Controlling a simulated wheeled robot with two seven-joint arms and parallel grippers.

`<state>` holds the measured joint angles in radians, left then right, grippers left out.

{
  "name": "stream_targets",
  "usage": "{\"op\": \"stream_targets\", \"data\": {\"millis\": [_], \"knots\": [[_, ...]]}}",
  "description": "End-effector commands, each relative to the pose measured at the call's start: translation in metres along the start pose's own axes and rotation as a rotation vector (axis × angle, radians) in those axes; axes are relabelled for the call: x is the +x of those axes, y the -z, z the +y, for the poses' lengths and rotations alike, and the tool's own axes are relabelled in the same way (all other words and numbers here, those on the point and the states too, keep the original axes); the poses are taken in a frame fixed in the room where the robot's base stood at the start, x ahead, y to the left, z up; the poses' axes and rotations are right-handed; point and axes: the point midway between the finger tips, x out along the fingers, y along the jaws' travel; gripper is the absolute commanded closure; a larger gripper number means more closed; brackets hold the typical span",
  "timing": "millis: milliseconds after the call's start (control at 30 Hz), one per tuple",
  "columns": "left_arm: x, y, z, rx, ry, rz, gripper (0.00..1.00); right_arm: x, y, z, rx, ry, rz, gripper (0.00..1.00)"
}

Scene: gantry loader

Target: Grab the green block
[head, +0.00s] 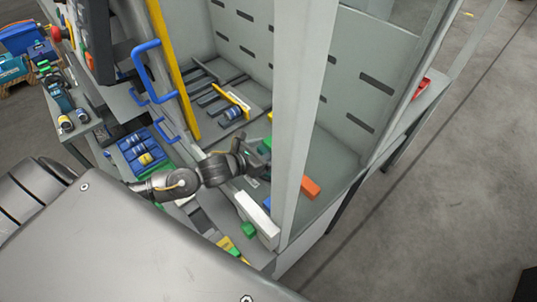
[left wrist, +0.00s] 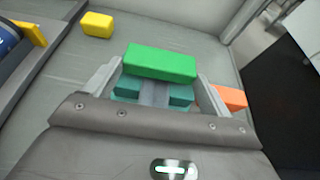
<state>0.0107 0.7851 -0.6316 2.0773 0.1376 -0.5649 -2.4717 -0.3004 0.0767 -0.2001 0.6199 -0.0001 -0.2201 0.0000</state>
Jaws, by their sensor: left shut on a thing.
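A bright green block (left wrist: 160,62) sits between the fingertips of my left gripper (left wrist: 160,78) in the left wrist view. The gripper is shut on it, with a grey finger at each end of the block. In the head view my left gripper (head: 255,158) reaches into the machine bay, and a part of the green block (head: 266,144) shows just past it. The fingers partly hide the block there. Whether the block still touches the floor of the bay cannot be told. My right gripper is not in view.
An orange block (head: 310,188) lies right of the gripper behind the grey post (head: 297,110). A white block (head: 257,218) and another green block (head: 248,229) are at the front edge. A yellow block (left wrist: 97,24) lies beyond the gripper. A blue handle (head: 150,72) is at left.

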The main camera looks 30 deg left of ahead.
Motion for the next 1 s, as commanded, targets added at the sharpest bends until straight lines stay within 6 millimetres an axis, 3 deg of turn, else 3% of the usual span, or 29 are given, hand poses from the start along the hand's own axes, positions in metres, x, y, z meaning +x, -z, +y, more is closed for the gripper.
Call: {"op": "stream_targets", "data": {"millis": [100, 367, 467, 633, 1000], "knots": [[-0.006, -0.016, 0.0, 0.006, 0.001, -0.007, 0.41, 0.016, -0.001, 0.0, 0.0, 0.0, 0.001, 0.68], [-0.077, -0.053, 0.019, 0.013, 0.002, 0.001, 0.41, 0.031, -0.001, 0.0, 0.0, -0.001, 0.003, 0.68], [-0.099, -0.048, 0.026, 0.011, 0.003, 0.007, 0.41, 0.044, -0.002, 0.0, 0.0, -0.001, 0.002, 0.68], [-0.129, -0.058, 0.035, -0.002, 0.003, 0.01, 0.41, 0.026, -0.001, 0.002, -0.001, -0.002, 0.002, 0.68], [-0.159, -0.058, 0.046, -0.002, 0.001, 0.005, 0.41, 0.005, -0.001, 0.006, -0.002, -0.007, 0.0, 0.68]]}}
